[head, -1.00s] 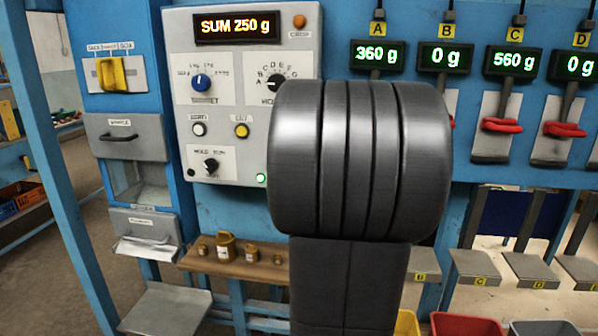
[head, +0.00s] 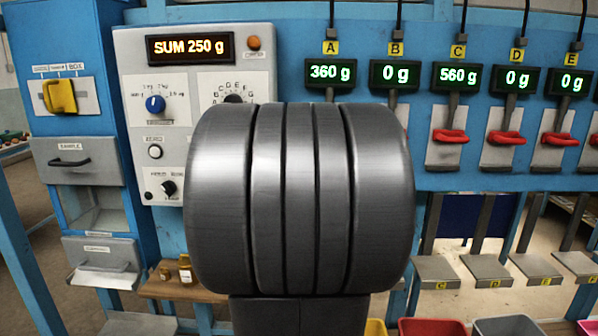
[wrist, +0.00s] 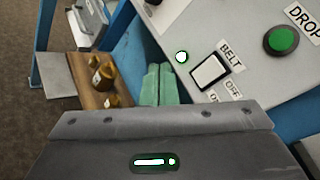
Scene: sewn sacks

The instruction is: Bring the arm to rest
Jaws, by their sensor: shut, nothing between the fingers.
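My gripper (wrist: 156,84) shows in the wrist view as two pale green fingers lying side by side, shut and empty. They point past the left edge of a grey control panel (wrist: 238,40), with a brown shelf of brass weights (wrist: 100,78) to their left. In the head view my arm's thick dark link fills the middle and hides part of the control panel (head: 190,72); the gripper itself is hidden there.
The panel carries a white BELT switch (wrist: 210,70) and a green DROP button (wrist: 282,39). In the head view a display (head: 190,48) reads SUM 250 g. Scale displays, red handles (head: 451,136) and grey platforms (head: 437,270) line the right. Coloured bins (head: 430,327) stand below.

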